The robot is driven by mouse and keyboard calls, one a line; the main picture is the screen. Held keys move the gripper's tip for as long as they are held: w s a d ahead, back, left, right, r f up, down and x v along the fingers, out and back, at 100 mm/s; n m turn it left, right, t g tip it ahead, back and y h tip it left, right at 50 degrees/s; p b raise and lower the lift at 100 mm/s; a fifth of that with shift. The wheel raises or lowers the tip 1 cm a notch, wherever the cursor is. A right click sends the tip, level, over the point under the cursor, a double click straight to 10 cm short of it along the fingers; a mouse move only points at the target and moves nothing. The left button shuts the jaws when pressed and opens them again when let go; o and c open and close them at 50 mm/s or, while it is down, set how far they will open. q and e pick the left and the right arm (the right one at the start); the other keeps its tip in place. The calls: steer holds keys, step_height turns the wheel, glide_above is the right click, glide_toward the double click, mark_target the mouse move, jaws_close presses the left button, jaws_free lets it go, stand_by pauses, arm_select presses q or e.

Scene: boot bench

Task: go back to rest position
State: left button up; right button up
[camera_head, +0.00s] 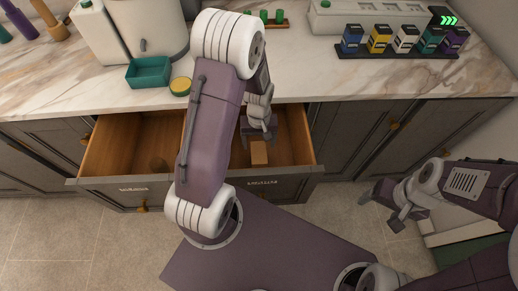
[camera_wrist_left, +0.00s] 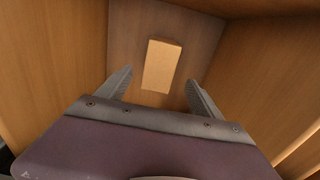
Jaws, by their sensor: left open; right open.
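My left arm reaches down over an open wooden drawer (camera_head: 298,148), and my left gripper (camera_head: 259,138) is inside it. A small light-wood block (camera_head: 259,155) lies in the drawer by the gripper. In the left wrist view, the left gripper (camera_wrist_left: 158,80) is open, and the block (camera_wrist_left: 163,62) lies on the drawer floor beyond and between its fingers, with nothing held. My right gripper (camera_head: 384,207) is at the right over the floor, open and empty, away from the cabinet.
Another open drawer (camera_head: 108,150) is to the left, partly hidden by my left arm. The marble counter (camera_head: 285,75) carries a teal bin (camera_head: 148,72), a yellow round tin (camera_head: 180,86) and a rack (camera_head: 395,52) of coloured boxes. Tiled floor (camera_head: 70,235) is clear at left.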

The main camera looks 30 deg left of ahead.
arm_select(q)
steer(key=shift+r, duration=1.45)
step_height(320, 180, up, 6)
steer(key=w+d+t+p, duration=0.1)
steer(key=d+p, duration=0.1)
steer(key=p, duration=0.1)
steer(key=s+d+r+m+p, duration=0.1)
steer(key=s+d+r+m, duration=0.1)
steer(key=s+r+m, duration=0.3)
steer(key=s+m, duration=0.1)
steer(key=s, duration=0.3)
steer(key=shift+d+r+p, duration=0.2)
steer(key=shift+d+p, duration=0.1)
steer(key=shift+p, duration=0.1)
steer(key=shift+w, duration=0.1)
